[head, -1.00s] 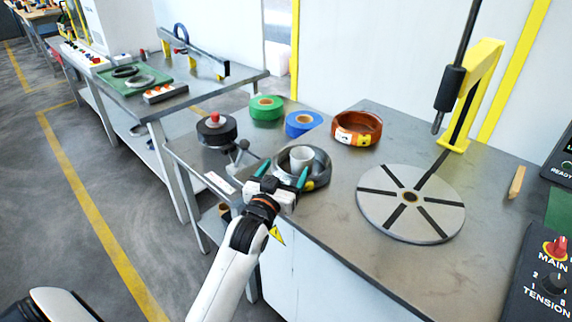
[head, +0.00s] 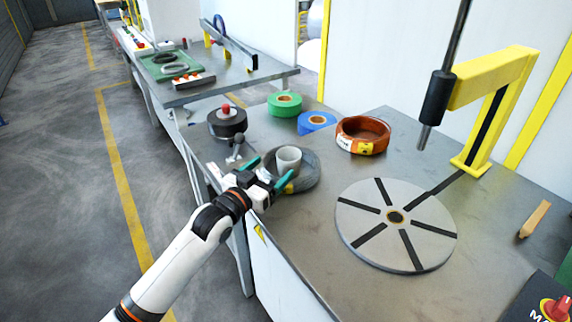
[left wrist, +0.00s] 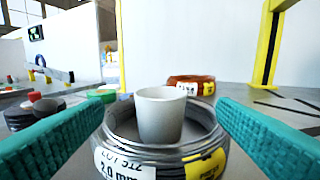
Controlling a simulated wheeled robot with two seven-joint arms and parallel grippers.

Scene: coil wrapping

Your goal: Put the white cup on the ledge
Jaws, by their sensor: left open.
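The white cup (head: 288,160) stands upright inside the ring of a grey wire coil (head: 312,172) on the metal table. In the left wrist view the cup (left wrist: 159,115) is in the middle, with the coil (left wrist: 180,158) around its lower part. My left gripper (head: 268,173) is open, its teal fingers spread at the near side of the coil. In the left wrist view the fingers (left wrist: 160,130) lie to either side of the cup and touch nothing that I can see. My right gripper is not in view. I cannot tell which surface is the ledge.
Green tape (head: 285,104), blue tape (head: 317,123) and an orange-brown coil (head: 362,135) lie behind the cup. A black spool (head: 227,122) stands to the left. A grey turntable disc (head: 395,226) and a yellow arm post (head: 497,110) are on the right.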

